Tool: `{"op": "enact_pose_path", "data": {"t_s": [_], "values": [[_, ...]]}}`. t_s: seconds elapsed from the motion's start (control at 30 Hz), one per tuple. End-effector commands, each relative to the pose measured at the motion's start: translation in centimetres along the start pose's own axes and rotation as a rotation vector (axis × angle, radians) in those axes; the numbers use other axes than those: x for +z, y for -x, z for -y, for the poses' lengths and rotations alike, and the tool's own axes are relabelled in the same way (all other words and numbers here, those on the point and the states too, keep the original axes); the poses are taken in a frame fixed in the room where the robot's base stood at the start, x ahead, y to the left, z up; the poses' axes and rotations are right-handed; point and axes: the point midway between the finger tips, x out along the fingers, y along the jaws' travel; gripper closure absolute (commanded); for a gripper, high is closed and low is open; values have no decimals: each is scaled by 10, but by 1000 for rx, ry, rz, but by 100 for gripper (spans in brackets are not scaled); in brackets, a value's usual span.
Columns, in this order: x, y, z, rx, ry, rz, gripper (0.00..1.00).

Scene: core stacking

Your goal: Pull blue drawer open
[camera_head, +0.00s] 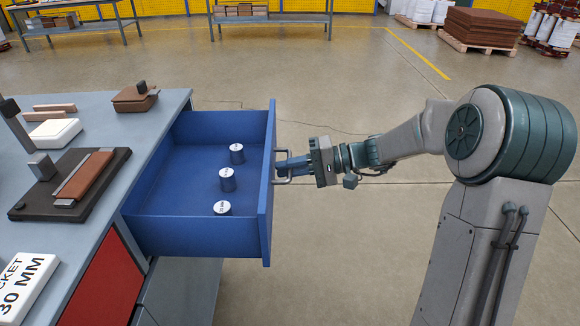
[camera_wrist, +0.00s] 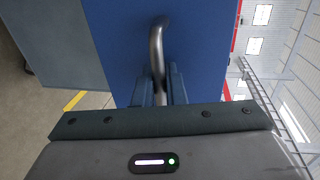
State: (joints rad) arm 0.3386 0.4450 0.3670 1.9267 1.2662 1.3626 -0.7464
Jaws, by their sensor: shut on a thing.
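The blue drawer (camera_head: 190,222) stands pulled well out of the grey workbench in the head view. Its inside shows, with several small blue cylinders with pale tops, such as this one (camera_head: 227,180), standing in a row on its floor. My gripper (camera_head: 283,168) reaches in from the right and is shut on the metal handle on the drawer's front. In the wrist view the curved metal handle (camera_wrist: 156,45) runs down between my gripper's fingers (camera_wrist: 160,88), against the blue drawer front (camera_wrist: 200,45). The handle's lower end is hidden by my gripper.
The workbench top (camera_head: 165,110) holds a dark fixture (camera_head: 90,160), a white block (camera_head: 55,132) and a white labelled box (camera_head: 25,285). A red drawer front (camera_head: 105,283) is below. The floor (camera_head: 330,250) between the drawer and my base is clear.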

Motion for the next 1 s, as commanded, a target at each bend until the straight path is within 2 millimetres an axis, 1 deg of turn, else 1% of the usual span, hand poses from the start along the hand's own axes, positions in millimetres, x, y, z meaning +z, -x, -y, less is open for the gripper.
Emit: {"op": "enact_pose_path", "data": {"t_s": [0.17, 0.2, 0.27, 0.53, 0.63, 0.77, 0.87, 1.0], "values": [[0, 0, -1, 0, -1, 1, 100], [0, 1, -1, 1, -1, 1, 87], [0, 1, -1, 1, -1, 0, 72], [0, 1, 0, 0, -1, -2, 72], [-1, 6, 0, 1, -1, -4, 72], [-1, 24, 1, 0, -1, -6, 72], [-1, 46, 2, 0, -1, -6, 72], [-1, 80, 2, 0, -1, -6, 72]]}}
